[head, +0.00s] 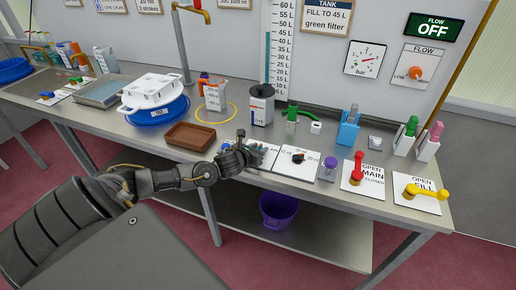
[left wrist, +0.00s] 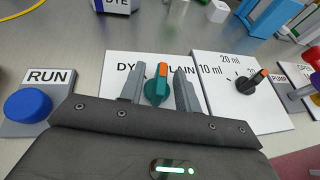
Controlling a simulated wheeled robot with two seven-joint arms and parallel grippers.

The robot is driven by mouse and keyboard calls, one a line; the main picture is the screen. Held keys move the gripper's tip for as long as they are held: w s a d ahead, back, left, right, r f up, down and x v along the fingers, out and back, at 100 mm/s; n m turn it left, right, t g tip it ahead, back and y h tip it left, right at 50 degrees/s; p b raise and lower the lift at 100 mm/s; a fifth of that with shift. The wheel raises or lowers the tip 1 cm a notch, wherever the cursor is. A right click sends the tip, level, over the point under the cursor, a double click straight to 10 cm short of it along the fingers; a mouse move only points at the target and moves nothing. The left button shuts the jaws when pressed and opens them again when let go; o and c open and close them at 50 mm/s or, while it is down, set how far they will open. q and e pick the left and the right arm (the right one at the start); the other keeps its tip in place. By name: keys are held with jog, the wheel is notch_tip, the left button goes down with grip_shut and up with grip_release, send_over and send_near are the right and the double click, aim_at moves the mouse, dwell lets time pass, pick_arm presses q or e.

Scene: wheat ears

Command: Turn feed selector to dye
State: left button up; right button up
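The feed selector is a teal knob (left wrist: 156,90) with an orange pointer, on a white panel (left wrist: 117,60) lettered DYE at left and PLAIN at right, both partly covered. The pointer is turned up, between the two words, leaning slightly right. My left gripper (left wrist: 159,92) is open, with one finger on each side of the knob; a gap shows on the right side, and contact on the left is unclear. In the head view my left gripper (head: 250,152) is over this panel and hides the knob. My right gripper is not in view.
A blue RUN button (left wrist: 28,106) is left of the panel. A black dose knob (left wrist: 250,84) marked 10 ml and 20 ml is close on the right. A brown tray (head: 190,137), dye container (head: 261,105) and red MAIN valve handle (head: 357,168) stand around on the bench.

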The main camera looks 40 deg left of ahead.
pick_arm(q)
grip_shut()
